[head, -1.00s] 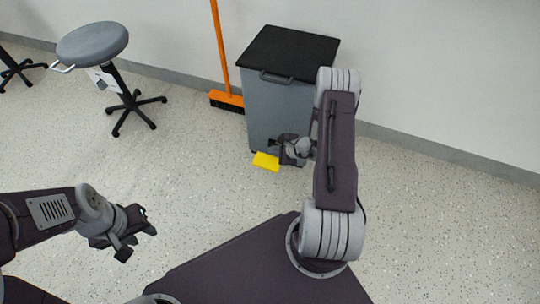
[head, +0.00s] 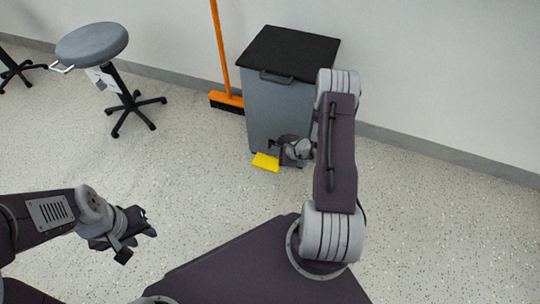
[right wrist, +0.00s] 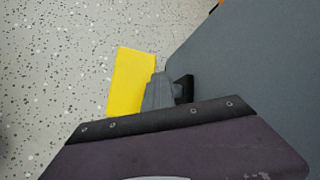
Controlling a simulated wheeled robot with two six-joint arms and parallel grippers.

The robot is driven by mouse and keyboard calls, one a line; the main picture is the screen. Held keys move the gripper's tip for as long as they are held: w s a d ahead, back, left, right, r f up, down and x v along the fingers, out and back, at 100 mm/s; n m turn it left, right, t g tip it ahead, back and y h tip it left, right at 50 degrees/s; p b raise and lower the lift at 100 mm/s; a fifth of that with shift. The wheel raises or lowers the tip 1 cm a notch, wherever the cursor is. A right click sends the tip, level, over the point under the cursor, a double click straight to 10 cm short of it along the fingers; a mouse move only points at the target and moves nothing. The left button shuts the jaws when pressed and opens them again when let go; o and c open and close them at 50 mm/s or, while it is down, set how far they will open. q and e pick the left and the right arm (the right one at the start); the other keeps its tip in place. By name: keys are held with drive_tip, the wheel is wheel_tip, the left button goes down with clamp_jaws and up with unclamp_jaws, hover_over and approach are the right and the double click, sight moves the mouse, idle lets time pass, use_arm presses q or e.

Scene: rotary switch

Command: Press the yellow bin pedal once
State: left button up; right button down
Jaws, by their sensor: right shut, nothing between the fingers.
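The yellow pedal (head: 265,162) sticks out low at the front of the grey bin (head: 275,110), near the floor. It also shows in the right wrist view (right wrist: 130,80). My right gripper (head: 274,148) is shut and empty, close to the bin front just above the pedal. In the right wrist view its fingers (right wrist: 168,92) overlap the pedal's right edge; I cannot tell whether they touch it. The bin's black lid (head: 290,52) is down. My left gripper (head: 141,244) is open and empty over the floor at lower left, far from the bin.
An orange broom (head: 221,55) leans at the wall left of the bin. A grey stool (head: 92,45) stands further left, with part of another at the edge. The speckled floor (head: 190,170) in front of the bin is clear.

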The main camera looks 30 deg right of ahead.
sight(272, 158)
drive_tip(key=shift+s+a+f+b, duration=0.1)
drive_tip(key=shift+s+f+b, duration=0.05)
drive_tip(key=shift+f+b, duration=0.6)
drive_tip(key=shift+s+a+f+b, duration=0.15)
drive_tip(key=shift+f+b, duration=0.35)
drive_tip(key=shift+f, duration=0.4)
idle(0.6)
drive_tip(key=shift+r, duration=0.15)
drive_tip(key=shift+r+p, duration=1.3)
drive_tip(key=shift+r, duration=0.15)
drive_tip(key=shift+w+r+p, duration=0.1)
drive_tip(key=shift+r+p, duration=0.25)
drive_tip(key=shift+r, duration=0.3)
drive_tip(key=shift+d, duration=0.1)
drive_tip(key=shift+r, duration=0.15)
drive_tip(key=shift+w+d+r+p, duration=0.1)
drive_tip(key=shift+r+p, duration=1.75)
drive_tip(key=shift+r, duration=0.55)
